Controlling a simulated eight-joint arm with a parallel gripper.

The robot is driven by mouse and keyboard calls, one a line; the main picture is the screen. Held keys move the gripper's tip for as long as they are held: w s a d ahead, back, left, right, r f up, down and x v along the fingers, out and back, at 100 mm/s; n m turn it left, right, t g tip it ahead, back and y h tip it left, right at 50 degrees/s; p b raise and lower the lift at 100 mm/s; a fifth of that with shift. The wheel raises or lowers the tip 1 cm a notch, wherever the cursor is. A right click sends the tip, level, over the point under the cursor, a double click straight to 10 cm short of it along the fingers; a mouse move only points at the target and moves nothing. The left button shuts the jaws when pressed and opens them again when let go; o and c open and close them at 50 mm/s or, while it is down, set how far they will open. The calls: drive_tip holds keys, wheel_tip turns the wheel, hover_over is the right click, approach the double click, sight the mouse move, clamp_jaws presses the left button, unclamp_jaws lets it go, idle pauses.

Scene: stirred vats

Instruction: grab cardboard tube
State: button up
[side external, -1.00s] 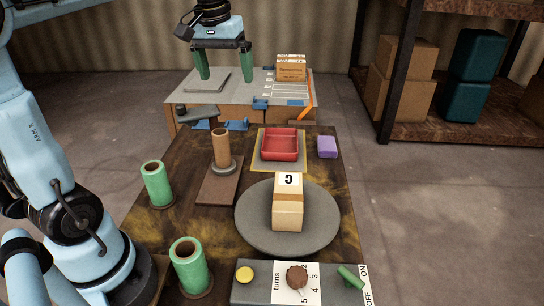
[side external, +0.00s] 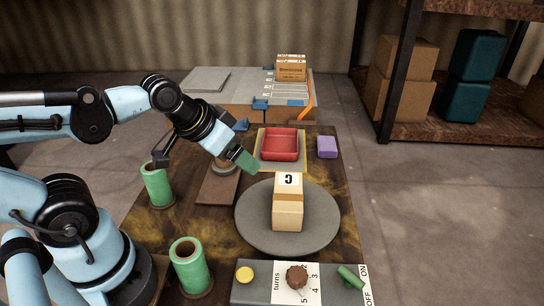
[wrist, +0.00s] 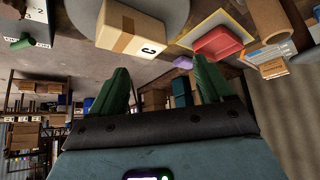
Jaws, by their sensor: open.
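The brown cardboard tube (wrist: 270,18) shows at the top right of the wrist view, off to the right of my fingers. In the side view my arm hides the tube; its grey ring base (side external: 221,170) and brown board (side external: 215,189) show below my wrist. My gripper (side external: 247,161) is open above the table, between the red tray and the turntable. In the wrist view its green fingers (wrist: 160,68) are spread apart with nothing held between them.
A tan box (side external: 288,208) stands on the grey turntable (side external: 252,228). A red tray (side external: 281,146) and purple block (side external: 327,147) are behind. Green tubes stand at left (side external: 157,186) and front (side external: 189,266). A control panel (side external: 259,291) lies at the front edge.

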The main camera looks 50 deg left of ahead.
drive_tip(key=w+a+f+m+y, duration=0.2)
drive_tip(key=a+m+y, duration=0.2)
drive_tip(key=a+m, duration=0.2)
drive_tip(key=w+a+f+m+g+y, duration=0.1)
drive_tip(key=w+a+f+m+y, duration=0.2)
drive_tip(key=a+m, duration=0.3)
drive_tip(key=w+a+f+m+g+y, duration=0.1)
drive_tip(key=w+a+f+m+y, duration=0.1)
drive_tip(key=a+m, duration=0.4)
drive_tip(key=shift+w+a+f+m+y, duration=0.15)
drive_tip(key=shift+m+y, duration=0.3)
drive_tip(key=shift+m, duration=0.3)
drive_tip(key=shift+w+f+m+y, duration=0.1)
drive_tip(key=shift+f+m+y, duration=0.1)
drive_tip(key=shift+m+y, duration=0.45)
drive_tip(key=shift+w+a+f+m+y, duration=0.15)
drive_tip(key=shift+m+y, duration=0.15)
drive_tip(key=shift+m, duration=0.6)
drive_tip(key=shift+s, duration=0.1)
drive_tip(key=shift+c, duration=0.4)
drive_tip(key=c, duration=1)
drive_tip(key=shift+r, duration=0.15)
